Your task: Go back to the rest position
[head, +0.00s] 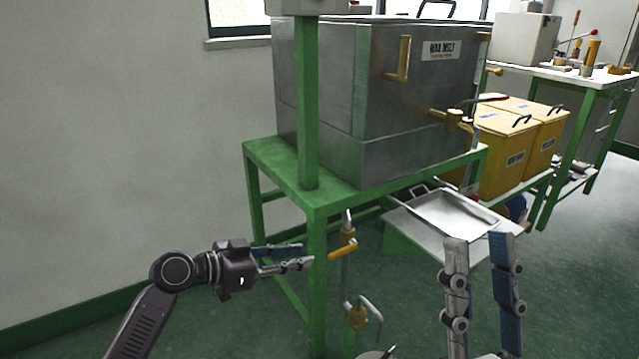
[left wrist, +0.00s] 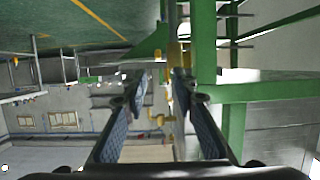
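My left gripper (head: 307,254) points right in the head view, in front of the green stand's near leg. Its fingers are apart and nothing shows held between them. A yellow valve handle (head: 343,249) on a pipe lies just beyond its fingertips, with a small gap in the picture. In the left wrist view the left gripper (left wrist: 160,76) shows two separated fingers, with the green frame and yellow fittings beyond. My right gripper (head: 478,240) points up at the lower right of the head view. Its fingers are apart and empty, in front of the metal tray's near side.
A grey metal wax melt tank (head: 340,110) stands on a green stand (head: 318,203). A metal tray (head: 447,213) sits low beside it. Yellow bins (head: 500,160) and a workbench (head: 560,73) are behind at right. Another pipe valve (head: 358,318) stands low. The floor at right is clear.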

